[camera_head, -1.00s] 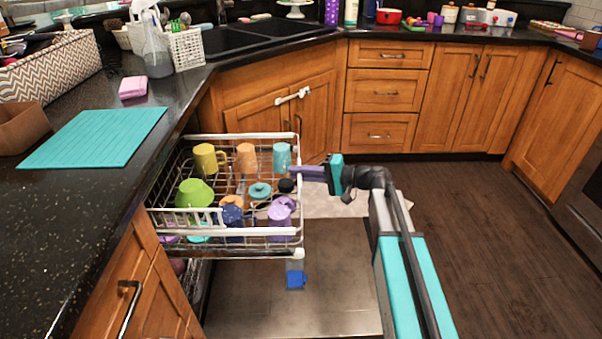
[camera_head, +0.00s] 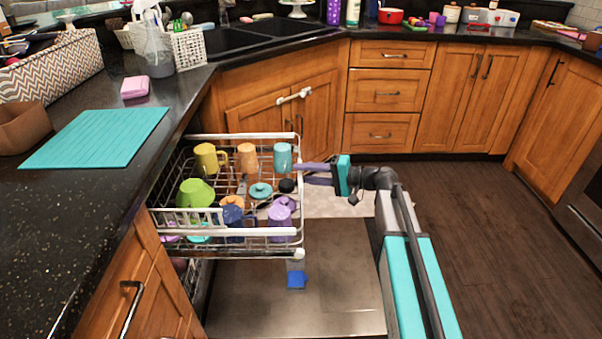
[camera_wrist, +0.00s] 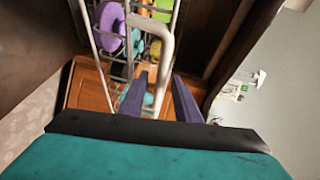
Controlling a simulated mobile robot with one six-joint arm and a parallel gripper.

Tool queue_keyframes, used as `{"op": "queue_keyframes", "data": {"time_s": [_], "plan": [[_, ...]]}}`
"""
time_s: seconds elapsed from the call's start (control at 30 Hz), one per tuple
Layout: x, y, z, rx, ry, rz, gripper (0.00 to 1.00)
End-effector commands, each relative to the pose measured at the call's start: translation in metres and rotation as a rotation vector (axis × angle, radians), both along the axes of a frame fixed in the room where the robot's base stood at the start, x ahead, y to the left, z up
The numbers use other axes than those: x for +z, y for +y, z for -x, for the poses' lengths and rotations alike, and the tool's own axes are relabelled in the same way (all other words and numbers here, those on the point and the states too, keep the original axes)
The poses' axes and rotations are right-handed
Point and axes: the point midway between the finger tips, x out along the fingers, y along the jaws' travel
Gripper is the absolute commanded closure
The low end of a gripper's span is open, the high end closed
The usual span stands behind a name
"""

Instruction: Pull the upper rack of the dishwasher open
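The upper rack (camera_head: 258,232) of the dishwasher is a white wire basket, extended well out from under the counter at the left. It holds several cups and lids. My gripper (camera_head: 304,173) is at the rack's right-hand end, with its purple fingers spread apart and nothing visibly clamped. In the wrist view the two fingers of my gripper (camera_wrist: 160,76) are clearly apart. The white rim of the rack (camera_wrist: 166,40) runs down into the gap between them there. I cannot tell whether a finger touches the rim.
The opened dishwasher door (camera_head: 335,275) lies flat below the rack. The dark counter (camera_head: 90,220) runs along the left with a teal mat (camera_head: 97,138). Wooden cabinets (camera_head: 385,95) stand behind. The wooden floor (camera_head: 490,240) at right is clear.

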Motion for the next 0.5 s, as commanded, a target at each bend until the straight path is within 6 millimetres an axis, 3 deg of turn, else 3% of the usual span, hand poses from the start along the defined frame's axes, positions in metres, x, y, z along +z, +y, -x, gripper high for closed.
{"op": "queue_keyframes", "data": {"time_s": [0.5], "plan": [[0.016,-0.076,0.025,0.000,-0.001,0.001,0.70]]}}
